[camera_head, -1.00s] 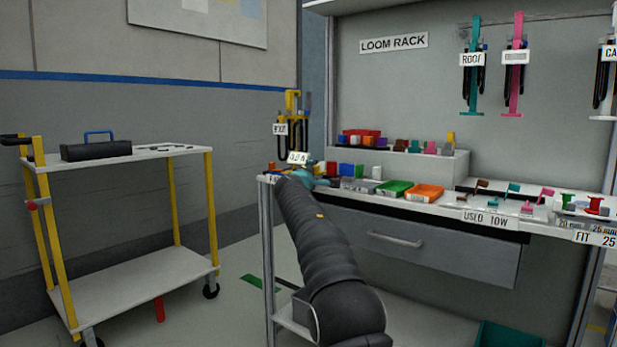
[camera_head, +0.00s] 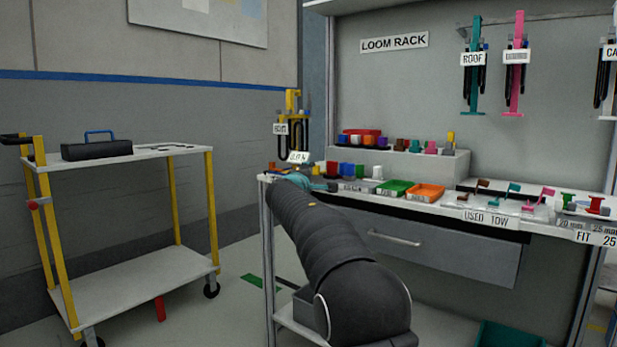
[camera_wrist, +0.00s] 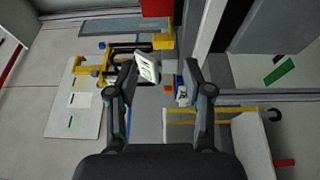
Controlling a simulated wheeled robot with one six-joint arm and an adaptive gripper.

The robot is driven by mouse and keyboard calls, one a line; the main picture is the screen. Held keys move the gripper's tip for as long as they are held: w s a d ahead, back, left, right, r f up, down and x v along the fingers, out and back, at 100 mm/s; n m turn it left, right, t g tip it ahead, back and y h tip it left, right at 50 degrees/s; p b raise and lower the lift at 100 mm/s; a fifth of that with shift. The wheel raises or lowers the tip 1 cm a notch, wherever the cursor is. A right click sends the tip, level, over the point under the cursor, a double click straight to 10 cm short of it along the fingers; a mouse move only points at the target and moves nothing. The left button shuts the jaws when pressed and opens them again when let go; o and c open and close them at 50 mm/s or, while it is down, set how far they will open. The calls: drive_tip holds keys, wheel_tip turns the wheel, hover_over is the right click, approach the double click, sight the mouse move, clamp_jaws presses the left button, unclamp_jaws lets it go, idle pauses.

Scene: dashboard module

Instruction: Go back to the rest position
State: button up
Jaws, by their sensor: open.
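My gripper (camera_wrist: 158,85) is open in the wrist view, its two dark fingers apart, with nothing held between them. Past the fingertips in that view are a white label tag (camera_wrist: 146,68) and a yellow hanger (camera_wrist: 92,71) with dark looms. In the head view my dark arm reaches toward the left end of the workbench (camera_head: 352,203). My gripper is mostly hidden there behind the arm. The yellow hanger (camera_head: 291,104) hangs just above and behind that end, with a white label (camera_head: 298,157) below it.
Colored bins (camera_head: 425,191), cups and small clips fill the bench top to the right. Roof (camera_head: 474,75) and pink (camera_head: 517,70) hangers hang on the rack. A yellow-framed cart (camera_head: 130,285) holding a black toolbox (camera_head: 97,149) stands left. Floor between cart and bench is mostly open.

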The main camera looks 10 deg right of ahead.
wheel_tip(320, 180, down, 12)
drive_tip(key=s+d+m+g, duration=0.2)
drive_tip(key=s+m+g, duration=0.1)
drive_tip(key=g, duration=0.1)
drive_tip(key=s+d+f+m+g+y+p, duration=0.1)
drive_tip(key=s+f+g, duration=0.15)
drive_tip(key=s, duration=0.35)
drive_tip(key=s+d+f+m+g, duration=0.1)
drive_tip(key=s+f+m+g, duration=0.1)
drive_tip(key=s+f, duration=0.25)
drive_tip(key=s+a+f+m+g+y+p, duration=0.1)
drive_tip(key=s+m+g+y+p, duration=0.15)
drive_tip(key=s, duration=1.55)
drive_tip(key=s+a+f+m+g+y+p, duration=0.2)
drive_tip(key=s+m+y, duration=0.1)
drive_tip(key=s, duration=1.6)
drive_tip(key=s+r+m+t+p, duration=0.1)
drive_tip(key=s+r+t+p, duration=0.1)
drive_tip(key=s+r, duration=0.3)
drive_tip(key=shift+s+d+m+y+p, duration=0.15)
drive_tip(key=shift+s+m+y+p, duration=0.25)
drive_tip(key=shift+s, duration=1.9)
